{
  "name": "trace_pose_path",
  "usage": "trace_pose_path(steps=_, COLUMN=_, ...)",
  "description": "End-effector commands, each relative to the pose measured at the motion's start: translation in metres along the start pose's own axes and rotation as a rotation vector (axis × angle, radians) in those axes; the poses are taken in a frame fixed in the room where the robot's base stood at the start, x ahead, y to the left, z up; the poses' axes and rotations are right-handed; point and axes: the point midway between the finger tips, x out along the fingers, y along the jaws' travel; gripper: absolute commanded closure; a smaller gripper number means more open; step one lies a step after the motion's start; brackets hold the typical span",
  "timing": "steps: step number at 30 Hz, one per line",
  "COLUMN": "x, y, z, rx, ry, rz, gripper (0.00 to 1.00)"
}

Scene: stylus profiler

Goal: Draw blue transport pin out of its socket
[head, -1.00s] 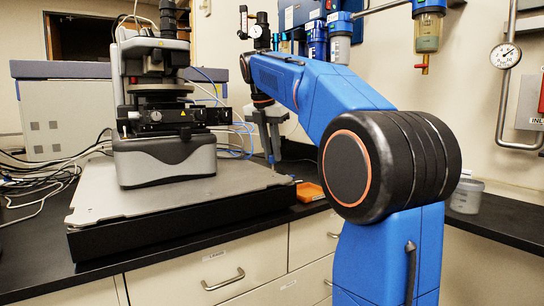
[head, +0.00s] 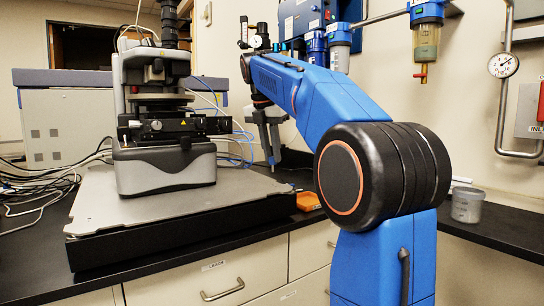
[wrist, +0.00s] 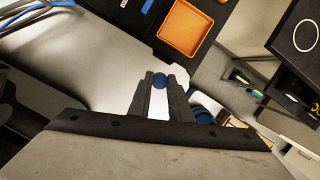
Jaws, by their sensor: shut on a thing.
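My gripper (wrist: 160,86) is shut on the blue transport pin (wrist: 158,81), whose round blue end shows between the fingertips in the wrist view.
An orange tray (wrist: 184,28) lies on the black bench beside the plate; it also shows in the head view (head: 308,199). Cables (head: 40,190) lie at the left. Blue-topped filters (head: 427,30) hang on the wall.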

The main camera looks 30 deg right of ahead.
Motion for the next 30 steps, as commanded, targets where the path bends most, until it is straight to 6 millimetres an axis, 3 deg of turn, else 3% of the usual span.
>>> trace_pose_path(steps=15, x=-0.037, y=0.000, z=0.010, rx=0.001, ry=0.000, rz=0.001, gripper=1.00)
trace_pose_path(steps=30, x=-0.038, y=0.000, z=0.010, rx=0.000, ry=0.000, rz=0.000, gripper=1.00)
